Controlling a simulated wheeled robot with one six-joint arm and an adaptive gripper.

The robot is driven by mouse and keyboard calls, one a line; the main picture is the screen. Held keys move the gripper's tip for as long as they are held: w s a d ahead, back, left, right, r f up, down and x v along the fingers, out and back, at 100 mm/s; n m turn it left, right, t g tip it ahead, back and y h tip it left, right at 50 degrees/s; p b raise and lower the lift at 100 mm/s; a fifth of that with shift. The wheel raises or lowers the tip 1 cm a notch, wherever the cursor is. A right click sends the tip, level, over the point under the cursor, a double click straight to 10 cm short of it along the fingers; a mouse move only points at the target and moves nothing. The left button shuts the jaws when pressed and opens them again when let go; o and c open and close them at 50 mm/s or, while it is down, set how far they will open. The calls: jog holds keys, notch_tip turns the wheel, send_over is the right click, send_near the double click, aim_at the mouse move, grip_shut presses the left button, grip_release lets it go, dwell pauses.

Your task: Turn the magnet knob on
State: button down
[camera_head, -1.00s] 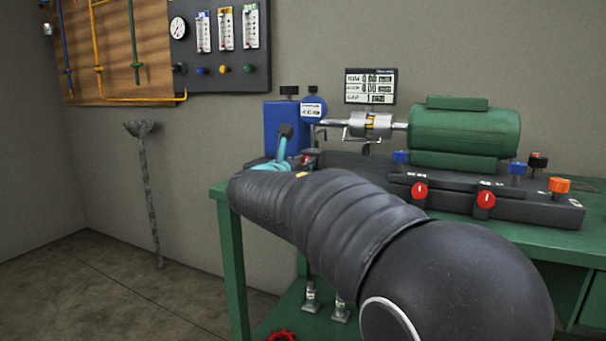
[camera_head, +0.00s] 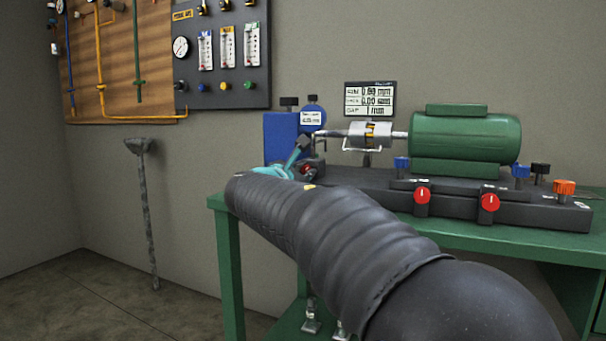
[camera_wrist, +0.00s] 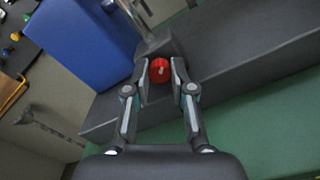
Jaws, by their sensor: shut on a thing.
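A small round red knob (camera_wrist: 160,66) with a pale mark sits on the dark base below the blue block (camera_wrist: 82,40). My gripper (camera_wrist: 159,80) has one finger on each side of this knob and is shut on it. In the head view the same red knob (camera_head: 307,169) shows only in part beside the blue block (camera_head: 282,138). One tilted grey finger and teal parts of my gripper show there; my arm hides the rest.
A green motor (camera_head: 465,135) and a shaft coupling (camera_head: 370,135) stand on the green bench (camera_head: 440,232). Two more red knobs (camera_head: 422,196) (camera_head: 489,203), plus blue, black and orange knobs, line the dark base. A gauge panel (camera_head: 228,60) hangs on the wall.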

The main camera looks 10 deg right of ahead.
jog(key=c, duration=1)
grip_release()
